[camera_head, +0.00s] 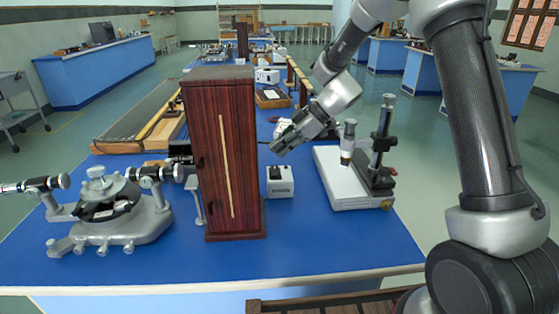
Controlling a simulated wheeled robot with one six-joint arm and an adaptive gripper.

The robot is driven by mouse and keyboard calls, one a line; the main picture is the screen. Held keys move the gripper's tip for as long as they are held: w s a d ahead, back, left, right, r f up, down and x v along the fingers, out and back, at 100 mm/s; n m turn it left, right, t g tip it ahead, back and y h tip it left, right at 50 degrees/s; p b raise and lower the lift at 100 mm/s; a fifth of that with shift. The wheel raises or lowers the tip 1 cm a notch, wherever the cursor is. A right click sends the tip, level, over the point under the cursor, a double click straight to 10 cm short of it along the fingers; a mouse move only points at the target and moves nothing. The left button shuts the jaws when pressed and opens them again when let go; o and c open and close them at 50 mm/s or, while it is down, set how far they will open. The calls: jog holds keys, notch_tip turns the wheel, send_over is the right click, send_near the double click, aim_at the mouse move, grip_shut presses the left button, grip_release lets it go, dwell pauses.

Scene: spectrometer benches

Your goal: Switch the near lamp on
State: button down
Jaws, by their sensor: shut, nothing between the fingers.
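A tall dark-red wooden housing (225,160) with a pale vertical slit stands upright on the blue bench near its front; I take it for the near lamp, though no lamp itself shows. A small white box (280,186) with a black switch-like part on top stands just right of it. I cannot tell the switch's position. My gripper (274,147) reaches in from the upper right, its fingers shut and empty. Its tips appear above and behind the white box, close to the housing's right side. I cannot tell whether they touch anything.
A grey spectrometer (108,208) stands left of the housing. A white-based microscope-like stand (350,182) stands right of the box. A long wooden-edged board (140,115) lies behind left. The blue bench front (310,255) is clear. More benches stand farther back.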

jog(key=v, duration=0.8)
jog(key=shift+d, duration=0.15)
jog(key=shift+s, duration=0.1)
jog(key=shift+w+r+t, duration=0.15)
jog(key=shift+w+t, duration=0.25)
jog(key=shift+w, duration=0.2)
send_over(277, 168)
jog(key=f, duration=0.7)
jog(key=shift+s, duration=0.35)
jog(key=f, duration=0.2)
jog(key=shift+w+f, duration=0.25)
jog(key=shift+f, duration=0.05)
jog(key=shift+w+f, duration=0.1)
jog(key=shift+f, duration=0.6)
